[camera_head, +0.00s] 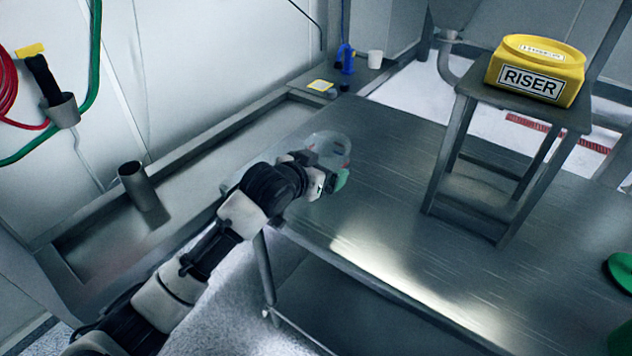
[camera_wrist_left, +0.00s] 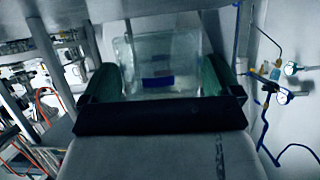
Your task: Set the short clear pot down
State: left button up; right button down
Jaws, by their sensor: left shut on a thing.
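The short clear pot (camera_head: 334,143) is a see-through round vessel at the far left corner of the metal table. My left gripper (camera_head: 327,177), with green finger pads, is shut on it. In the left wrist view the clear pot (camera_wrist_left: 165,50) sits between the two green fingers, with a blue patch on its near side. The gripper and wrist hide its near part in the head view. I cannot tell whether its base touches the tabletop.
The metal table (camera_head: 400,210) is clear in the middle. A stool (camera_head: 470,185) on it bears a yellow riser block (camera_head: 537,75). A green item (camera_head: 620,272) is cut off at the right edge.

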pick_arm(q)
jog(key=shift+w+a+f, duration=0.25)
jog(key=shift+a+f, duration=0.2)
jog(key=shift+f, duration=1.8)
jog(key=shift+f, duration=0.2)
jog(key=o, duration=0.7)
jog(key=shift+r, duration=0.15)
jog(key=v, duration=1.2)
jog(key=shift+s, duration=0.15)
